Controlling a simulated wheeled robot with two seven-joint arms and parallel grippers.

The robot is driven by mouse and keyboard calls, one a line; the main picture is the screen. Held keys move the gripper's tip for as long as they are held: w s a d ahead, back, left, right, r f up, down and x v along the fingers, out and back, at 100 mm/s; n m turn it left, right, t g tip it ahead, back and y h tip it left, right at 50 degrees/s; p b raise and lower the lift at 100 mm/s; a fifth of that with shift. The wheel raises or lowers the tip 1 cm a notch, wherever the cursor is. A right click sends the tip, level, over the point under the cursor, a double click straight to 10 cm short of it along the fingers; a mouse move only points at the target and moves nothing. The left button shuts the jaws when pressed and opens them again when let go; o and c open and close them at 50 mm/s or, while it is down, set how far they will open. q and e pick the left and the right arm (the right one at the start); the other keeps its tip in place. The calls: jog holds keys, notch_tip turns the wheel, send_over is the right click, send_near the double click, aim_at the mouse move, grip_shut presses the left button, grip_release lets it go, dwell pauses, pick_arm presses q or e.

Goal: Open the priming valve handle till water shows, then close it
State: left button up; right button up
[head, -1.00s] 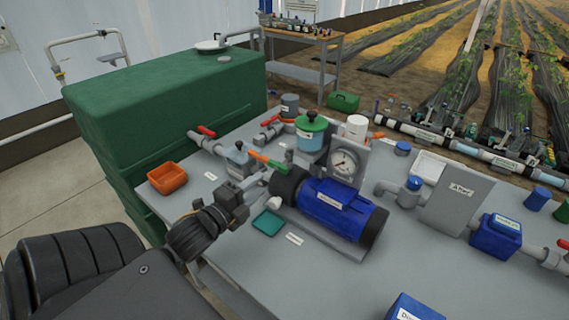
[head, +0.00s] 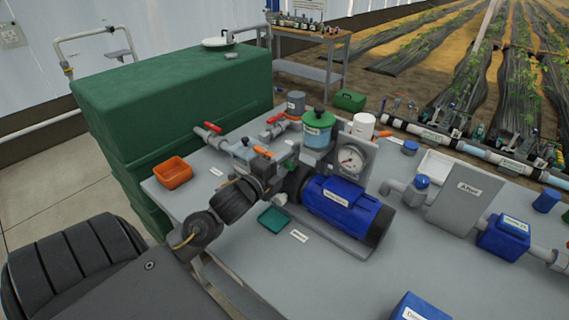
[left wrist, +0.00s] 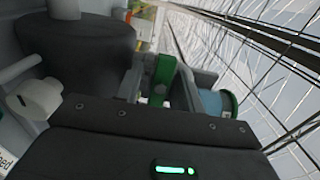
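The priming valve handle, a lever with an orange end (head: 262,152) and a green part, sits beside the blue pump (head: 345,205). My left gripper (head: 274,172) is at the lever and hides much of it in the head view. In the left wrist view a green piece (left wrist: 162,78), seemingly the handle, stands between the two grey fingers (left wrist: 160,88). A gap shows beside it, so the fingers look open around it. The clear pot with the green lid (head: 318,118) stands behind the pump; I cannot tell its water state. My right gripper is out of view.
A pressure gauge (head: 351,158) stands behind the pump. An orange bin (head: 172,173) and a teal tray (head: 273,220) are on the grey bench. Red-handled valves (head: 213,127) and a large green tank (head: 175,95) stand at the back left.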

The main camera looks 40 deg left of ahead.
pick_arm(q)
grip_shut()
jog(key=shift+n+p, duration=0.4)
jog(key=shift+p, duration=0.1)
jog(key=shift+r+n+p, duration=0.15)
jog(key=shift+n+p, duration=0.35)
jog(key=shift+p, duration=0.15)
jog(key=n+p, duration=0.3)
jog(key=shift+n+p, duration=0.3)
jog(key=shift+p, duration=0.05)
jog(key=n+p, duration=0.9)
jog(key=n, duration=0.1)
jog(key=shift+n+p, duration=0.7)
jog(key=shift+n, duration=0.6)
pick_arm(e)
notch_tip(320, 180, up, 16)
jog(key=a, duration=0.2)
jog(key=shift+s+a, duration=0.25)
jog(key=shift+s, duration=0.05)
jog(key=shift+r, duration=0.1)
